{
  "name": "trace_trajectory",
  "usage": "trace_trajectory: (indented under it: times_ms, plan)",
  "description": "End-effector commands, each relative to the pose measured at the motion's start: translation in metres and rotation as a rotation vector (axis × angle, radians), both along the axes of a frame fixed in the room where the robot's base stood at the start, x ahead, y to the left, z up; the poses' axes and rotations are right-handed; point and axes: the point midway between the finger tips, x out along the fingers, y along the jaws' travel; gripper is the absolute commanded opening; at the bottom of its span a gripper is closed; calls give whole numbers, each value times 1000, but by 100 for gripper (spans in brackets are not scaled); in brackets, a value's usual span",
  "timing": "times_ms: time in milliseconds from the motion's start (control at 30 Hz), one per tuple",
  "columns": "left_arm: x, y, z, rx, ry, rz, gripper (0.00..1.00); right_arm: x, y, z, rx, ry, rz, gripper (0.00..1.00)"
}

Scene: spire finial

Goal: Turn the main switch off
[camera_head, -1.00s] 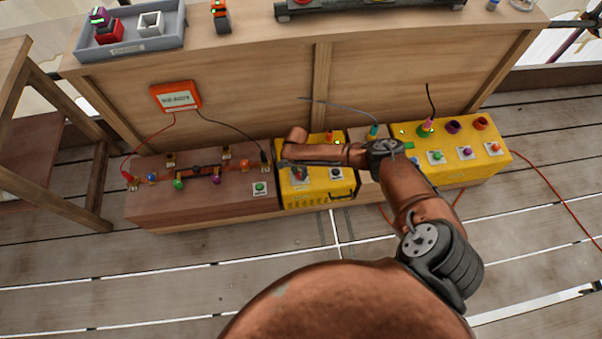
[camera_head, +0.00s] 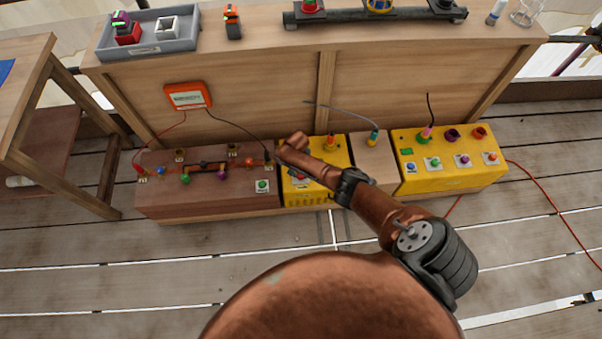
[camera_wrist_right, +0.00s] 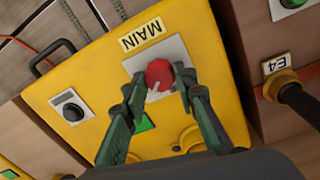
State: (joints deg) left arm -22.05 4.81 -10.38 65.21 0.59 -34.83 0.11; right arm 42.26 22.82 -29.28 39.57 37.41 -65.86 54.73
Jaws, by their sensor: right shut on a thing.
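The main switch is a red round knob (camera_wrist_right: 158,74) on a white plate, beside a label reading MAIN (camera_wrist_right: 143,34), on the yellow box (camera_wrist_right: 90,65). A pale mark shows on the knob. My right gripper (camera_wrist_right: 163,92) has its two dark green fingers on either side of the knob, shut on it. In the head view my right arm reaches over the yellow box (camera_head: 305,195) and hides much of its top, including the knob. My left gripper is in neither view now.
A brown box (camera_head: 205,200) with coloured terminals adjoins on the left. A yellow panel (camera_head: 450,178) with several buttons stands on the right. A black round control (camera_wrist_right: 72,107) and a black handle (camera_wrist_right: 50,55) are near the switch. Cables run behind.

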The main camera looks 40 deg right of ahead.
Motion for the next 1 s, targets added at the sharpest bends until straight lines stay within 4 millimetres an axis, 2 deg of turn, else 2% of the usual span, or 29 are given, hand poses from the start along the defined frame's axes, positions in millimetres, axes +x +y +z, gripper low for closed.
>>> trace_trajectory:
  times_ms: [600, 1000]
  plan:
    - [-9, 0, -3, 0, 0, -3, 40, -2, 2, -1, 4, 3, 575, 2]
    - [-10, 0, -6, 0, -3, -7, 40, -3, 2, -1, 4, 2, 828, 2]
